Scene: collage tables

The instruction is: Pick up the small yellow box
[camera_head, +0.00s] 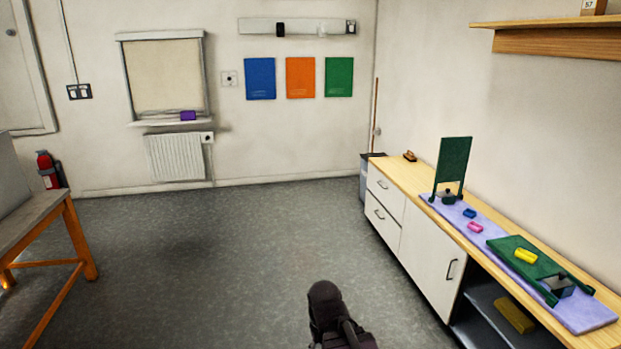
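A small yellow box (526,256) lies on a green board (508,244) on the long wooden-topped cabinet at the right. A second yellow box (513,315), larger looking, lies on the open shelf inside that cabinet. A dark part of my arm rises at the bottom centre, well to the left of the cabinet. No gripper fingers show, so I cannot see whether the gripper is open or shut.
The cabinet (394,170) carries a lilac mat (590,319), a blue block (469,213), a pink block (475,227), an upright green panel (454,165) and a dark box (560,287). A table (40,227) stands at the left. The floor between is clear.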

